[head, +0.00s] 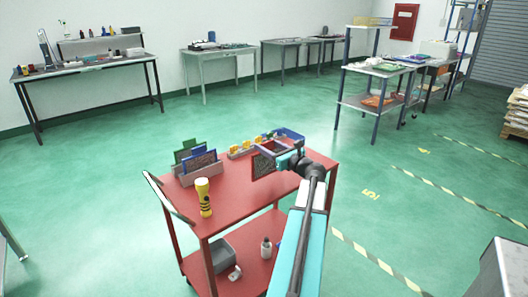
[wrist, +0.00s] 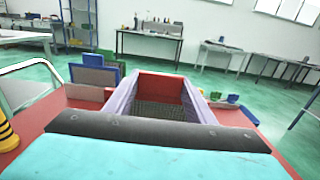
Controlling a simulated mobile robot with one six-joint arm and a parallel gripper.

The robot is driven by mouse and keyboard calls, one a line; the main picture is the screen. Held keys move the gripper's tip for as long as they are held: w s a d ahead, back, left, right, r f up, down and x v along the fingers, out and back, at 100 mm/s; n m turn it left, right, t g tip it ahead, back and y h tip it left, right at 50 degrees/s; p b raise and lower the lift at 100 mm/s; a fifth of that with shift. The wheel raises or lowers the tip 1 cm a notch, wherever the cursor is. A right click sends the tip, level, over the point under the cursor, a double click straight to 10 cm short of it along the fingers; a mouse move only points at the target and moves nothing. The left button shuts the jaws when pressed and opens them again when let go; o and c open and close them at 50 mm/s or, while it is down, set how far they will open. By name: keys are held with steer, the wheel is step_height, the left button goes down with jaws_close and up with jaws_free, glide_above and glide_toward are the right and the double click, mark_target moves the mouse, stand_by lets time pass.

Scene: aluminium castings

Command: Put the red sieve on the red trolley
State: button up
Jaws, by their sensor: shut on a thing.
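The red sieve (head: 264,165), a dark mesh in a red frame, is held by my gripper (head: 284,158) over the far right part of the red trolley's top (head: 245,205). In the wrist view its mesh (wrist: 163,113) shows between the two pale fingers (wrist: 162,98), which are shut on it. In the head view the sieve looks tilted up on edge. I cannot tell whether it touches the trolley top or hangs just above it.
The lower shelf holds a grey bin (head: 222,255) and bottle (head: 266,247). Trolley top's front right is bare.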

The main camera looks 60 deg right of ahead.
steer(key=shift+x, duration=1.5)
steer(key=shift+f, duration=0.2)
steer(key=shift+s+f+p, duration=0.1)
steer(key=shift+f+p, duration=0.2)
steer(key=shift+f, duration=1.45)
steer(key=o, duration=1.6)
